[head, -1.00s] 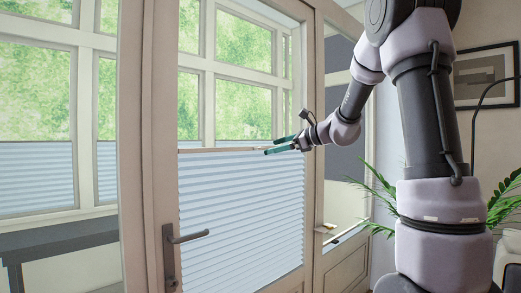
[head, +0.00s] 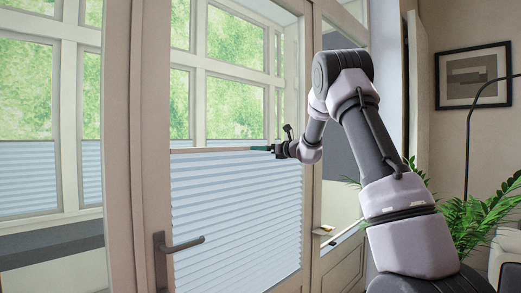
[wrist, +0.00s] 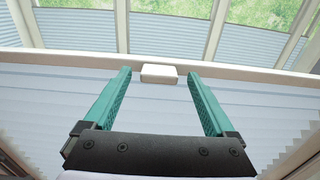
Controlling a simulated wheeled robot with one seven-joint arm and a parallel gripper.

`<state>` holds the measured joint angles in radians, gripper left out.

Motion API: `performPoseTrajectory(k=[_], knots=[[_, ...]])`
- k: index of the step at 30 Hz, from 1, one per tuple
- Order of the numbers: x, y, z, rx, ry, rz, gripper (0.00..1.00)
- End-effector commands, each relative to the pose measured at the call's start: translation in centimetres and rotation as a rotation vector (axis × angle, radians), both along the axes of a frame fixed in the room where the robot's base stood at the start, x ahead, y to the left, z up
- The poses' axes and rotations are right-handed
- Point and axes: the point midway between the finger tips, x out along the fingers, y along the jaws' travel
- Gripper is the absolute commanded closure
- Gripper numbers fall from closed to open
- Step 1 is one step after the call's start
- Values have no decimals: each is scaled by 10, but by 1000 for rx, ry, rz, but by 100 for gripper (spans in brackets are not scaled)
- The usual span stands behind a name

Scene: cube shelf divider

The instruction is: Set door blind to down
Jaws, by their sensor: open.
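The door blind (head: 237,215) is a pale blue pleated blind covering the lower part of the door's glass, with clear glass above it. Its top rail (head: 212,150) runs across the door at about mid-height. In the wrist view a small white handle (wrist: 159,73) sits on the rail (wrist: 230,77). My gripper (head: 262,149) is at the rail's height near its right half. In the wrist view my gripper (wrist: 159,78) is open, with one teal finger on each side of the handle and a gap to both. Whether the fingers touch the rail cannot be told.
The door has a dark lever handle (head: 180,244) at its lower left. Windows with similar blinds (head: 28,185) are beyond the glass. A green plant (head: 480,222) and a framed picture (head: 472,76) are on the right.

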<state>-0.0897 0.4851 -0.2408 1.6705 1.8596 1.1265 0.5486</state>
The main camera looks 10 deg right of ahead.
Motion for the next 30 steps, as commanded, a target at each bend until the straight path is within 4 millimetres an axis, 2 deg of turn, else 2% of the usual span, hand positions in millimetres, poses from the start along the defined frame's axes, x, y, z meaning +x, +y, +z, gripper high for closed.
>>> performPoseTrajectory(k=[4,13,14,18,21,30], knots=[[10,8,0,1,-1,1,10],[12,9,0,0,0,0,10],[12,9,0,0,0,0,14],[12,9,0,0,0,0,67],[12,9,0,0,0,0,100],[12,9,-6,-1,1,0,100]])
